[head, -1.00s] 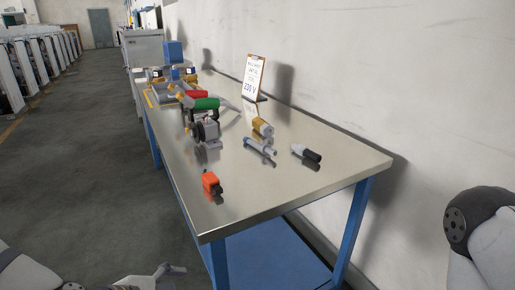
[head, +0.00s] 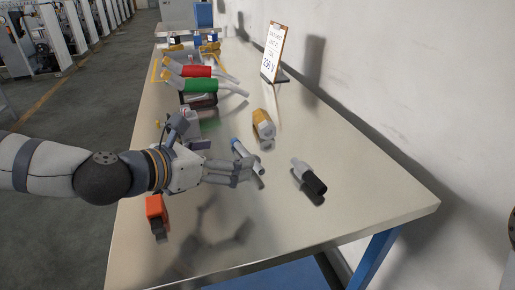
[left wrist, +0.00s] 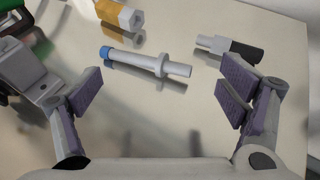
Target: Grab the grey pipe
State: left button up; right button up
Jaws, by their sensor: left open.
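The grey pipe (left wrist: 150,63), with a blue end cap and a collar, lies on the table between my open left fingertips and ahead of them in the left wrist view. In the head view the pipe (head: 244,152) is partly hidden behind my left gripper (head: 243,172), which hangs over the table beside it. My left gripper also shows in the left wrist view (left wrist: 165,95), its jaws wide apart and empty. My right gripper is not in view.
A black-and-grey part (head: 310,178) lies right of the pipe, and a yellow-and-grey fitting (head: 263,124) behind it. Red (head: 197,71) and green (head: 200,85) handled tools and a clipboard sign (head: 273,52) are farther back.

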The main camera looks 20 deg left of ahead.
aim_at(247, 155)
pick_arm(q)
jog(key=x, duration=0.3)
jog(key=f+b+x, duration=0.1)
jog(key=x, duration=0.2)
jog(key=s+x, duration=0.1)
jog(key=x, duration=0.2)
jog(key=shift+d+f+b, duration=0.25)
jog(key=shift+f+b, duration=0.1)
jog(key=shift+f, duration=0.05)
jog(key=shift+w+d, duration=0.1)
jog(key=shift+w, duration=0.15)
jog(key=shift+r, duration=0.15)
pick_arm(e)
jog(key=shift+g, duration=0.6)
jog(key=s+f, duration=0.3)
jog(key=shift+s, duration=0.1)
pick_arm(q)
jog(key=c, duration=1.8)
